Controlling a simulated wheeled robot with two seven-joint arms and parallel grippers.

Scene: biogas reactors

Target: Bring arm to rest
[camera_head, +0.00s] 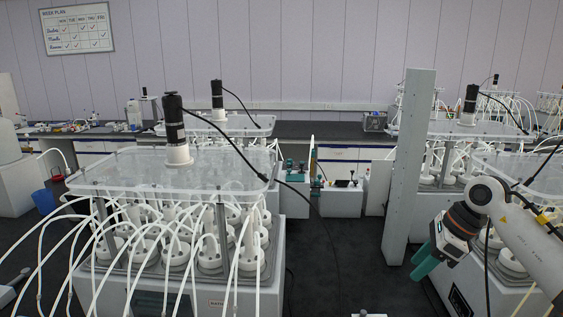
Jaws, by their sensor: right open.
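My right arm comes in from the right edge in the head view. Its gripper (426,259), with teal fingers, points down and left, and is open and empty. It is in front of the right-hand reactor unit (520,185), just right of a tall grey post (406,165). I cannot tell whether it touches anything. My left gripper is not in view.
A large reactor unit (170,175) with a clear lid, a black motor and many white tubes fills the left front. A blue bucket (44,201) stands at far left. Dark floor (345,265) is free between the units. A bench (320,131) runs along the back wall.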

